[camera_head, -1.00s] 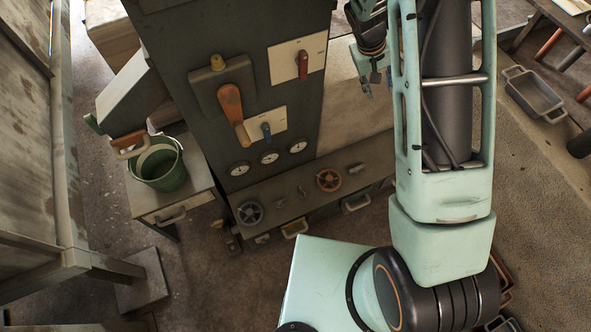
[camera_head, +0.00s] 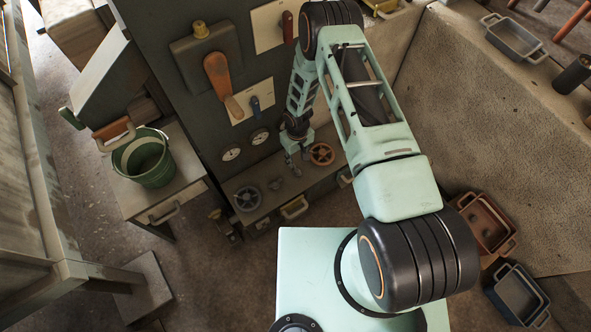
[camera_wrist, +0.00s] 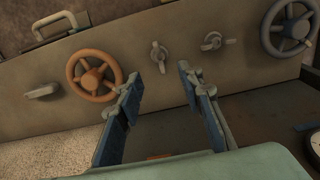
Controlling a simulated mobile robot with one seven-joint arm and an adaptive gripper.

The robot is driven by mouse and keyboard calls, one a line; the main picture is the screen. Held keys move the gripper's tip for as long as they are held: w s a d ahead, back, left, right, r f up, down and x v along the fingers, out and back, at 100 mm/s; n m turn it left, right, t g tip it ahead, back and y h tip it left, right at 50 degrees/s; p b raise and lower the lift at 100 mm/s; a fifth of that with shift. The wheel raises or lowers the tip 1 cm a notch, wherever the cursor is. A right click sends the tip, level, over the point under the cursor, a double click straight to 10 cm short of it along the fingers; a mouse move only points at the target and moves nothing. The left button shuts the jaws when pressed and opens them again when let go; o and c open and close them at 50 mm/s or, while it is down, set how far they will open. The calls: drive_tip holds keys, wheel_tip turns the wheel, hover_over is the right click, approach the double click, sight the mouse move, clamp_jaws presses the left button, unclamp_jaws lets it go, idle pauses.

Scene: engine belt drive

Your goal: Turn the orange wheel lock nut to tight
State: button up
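The orange wheel (camera_head: 321,153) is on the bench ledge at the foot of the dark panel; it also shows at left in the wrist view (camera_wrist: 94,76). Beside it in the wrist view is a small grey wing-shaped nut (camera_wrist: 160,56), its wings upright in the picture. A second grey nut (camera_wrist: 212,42), its wings nearly sideways, is closer to the grey wheel (camera_wrist: 289,28). My gripper (camera_wrist: 160,74) is open and empty. Its fingertips point toward the first nut, which shows just beyond the gap; contact cannot be told. In the head view my gripper (camera_head: 297,160) is just left of the orange wheel.
A grey lever (camera_wrist: 42,91) sits beyond the orange wheel. The panel carries an orange handle (camera_head: 222,82), a blue switch (camera_head: 255,105) and gauges (camera_head: 231,154). A green bucket (camera_head: 146,160) stands at left. Drawer handles (camera_head: 294,208) stick out below the ledge.

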sight(297, 171)
wheel_tip(297, 171, down, 9)
drive_tip(key=shift+f+b, duration=0.1)
drive_tip(key=shift+b, duration=0.7)
clamp_jaws()
